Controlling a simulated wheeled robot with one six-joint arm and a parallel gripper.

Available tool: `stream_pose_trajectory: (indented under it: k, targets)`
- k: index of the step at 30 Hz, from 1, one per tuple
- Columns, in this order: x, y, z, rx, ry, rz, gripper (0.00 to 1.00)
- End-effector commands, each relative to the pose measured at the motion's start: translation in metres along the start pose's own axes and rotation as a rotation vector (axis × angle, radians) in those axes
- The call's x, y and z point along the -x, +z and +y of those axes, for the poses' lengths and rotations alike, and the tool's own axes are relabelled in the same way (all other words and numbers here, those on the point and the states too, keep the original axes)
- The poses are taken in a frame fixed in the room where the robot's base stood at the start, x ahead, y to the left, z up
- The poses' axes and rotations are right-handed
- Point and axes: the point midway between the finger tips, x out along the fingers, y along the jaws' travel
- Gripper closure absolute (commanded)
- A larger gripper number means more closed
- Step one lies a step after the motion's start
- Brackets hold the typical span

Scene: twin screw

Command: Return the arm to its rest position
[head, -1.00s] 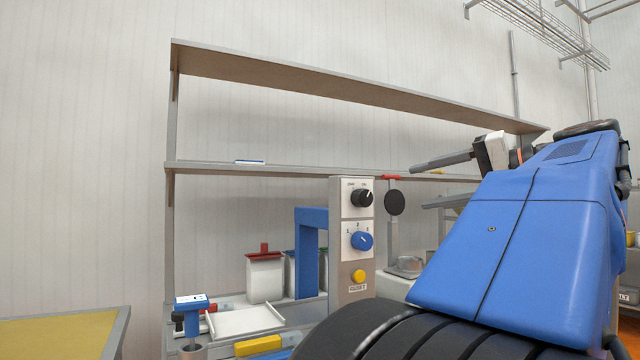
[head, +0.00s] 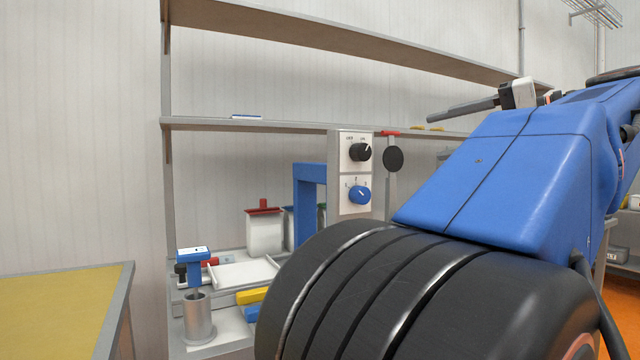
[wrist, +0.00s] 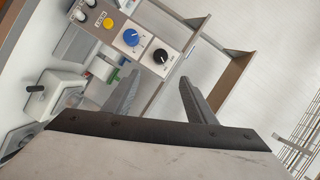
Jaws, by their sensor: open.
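My arm fills the right of the head view as a blue link and a black ribbed joint. At its far end in the head view my gripper (head: 466,110) shows side-on, pointing left, with nothing seen in it. In the wrist view my gripper (wrist: 155,92) has two grey fingers standing well apart, open, with empty space between them. Beyond the fingers, the control panel (wrist: 135,38) with its knobs shows tilted. The gripper touches nothing that I can see.
The control panel (head: 348,185) stands on the bench left of my arm. A long shelf (head: 260,124) runs along the wall. A blue-topped tool (head: 193,254) is above a metal cup (head: 198,320). A yellow-topped table (head: 60,310) stands at lower left.

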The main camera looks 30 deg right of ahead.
Motion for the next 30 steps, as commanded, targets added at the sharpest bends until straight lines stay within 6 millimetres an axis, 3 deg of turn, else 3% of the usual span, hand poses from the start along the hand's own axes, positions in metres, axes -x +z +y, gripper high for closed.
stream_pose_trajectory:
  k: [5, 11, 21, 30]
  targets:
    - [-0.002, 0.001, 0.001, -0.002, 0.002, -0.003, 0.49]
    - [-0.027, 0.017, 0.02, -0.037, 0.045, -0.039, 0.49]
    - [-0.094, 0.08, 0.084, -0.101, 0.214, -0.155, 0.49]
    - [-0.132, 0.148, 0.142, -0.081, 0.382, -0.26, 0.49]
